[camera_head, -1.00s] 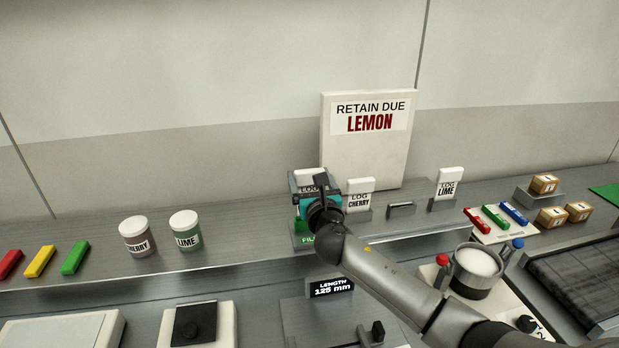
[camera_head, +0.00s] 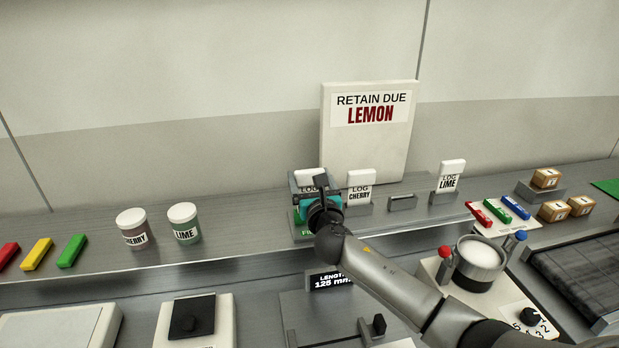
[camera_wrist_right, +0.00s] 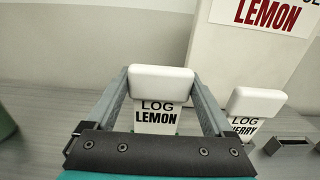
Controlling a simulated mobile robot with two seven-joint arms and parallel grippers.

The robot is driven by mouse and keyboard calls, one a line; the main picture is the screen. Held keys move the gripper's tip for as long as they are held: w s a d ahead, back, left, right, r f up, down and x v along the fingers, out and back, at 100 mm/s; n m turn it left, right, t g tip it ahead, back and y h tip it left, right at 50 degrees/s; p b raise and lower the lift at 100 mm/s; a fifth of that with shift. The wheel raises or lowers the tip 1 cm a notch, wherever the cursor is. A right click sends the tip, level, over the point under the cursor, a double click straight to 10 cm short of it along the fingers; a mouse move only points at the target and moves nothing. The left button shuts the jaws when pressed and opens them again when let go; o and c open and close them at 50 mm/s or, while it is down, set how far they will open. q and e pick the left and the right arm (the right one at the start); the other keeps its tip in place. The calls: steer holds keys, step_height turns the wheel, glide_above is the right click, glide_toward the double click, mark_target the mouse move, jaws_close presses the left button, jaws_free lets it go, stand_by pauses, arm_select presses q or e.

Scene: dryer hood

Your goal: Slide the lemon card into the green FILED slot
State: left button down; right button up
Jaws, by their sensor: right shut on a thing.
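The lemon card, white and marked LOG LEMON, stands upright between the fingers of my right gripper (camera_wrist_right: 162,98) in the right wrist view, its thick white top edge (camera_wrist_right: 162,80) showing. My right gripper (camera_head: 312,185) is shut on the card, above the green FILED slot at the left end of the card row. In the head view the card's top (camera_head: 308,175) shows behind the gripper. The green FILED slot (camera_head: 301,228) is mostly covered by my gripper, so I cannot tell how far the card is in it. My left gripper is not in view.
The cherry card (camera_head: 360,187) stands close to the right of my gripper. An empty grey holder (camera_head: 402,203) and the lime card (camera_head: 450,177) follow. A RETAIN DUE LEMON sign (camera_head: 368,140) stands behind. Two jars (camera_head: 184,224) sit to the left, with clear shelf between.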

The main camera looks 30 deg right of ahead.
steer(key=shift+f+b, duration=0.65)
steer(key=shift+f, duration=0.3)
steer(key=o, duration=1.1)
steer(key=p+v, duration=0.1)
steer(key=v, duration=1.4)
steer(key=shift+s, duration=0.15)
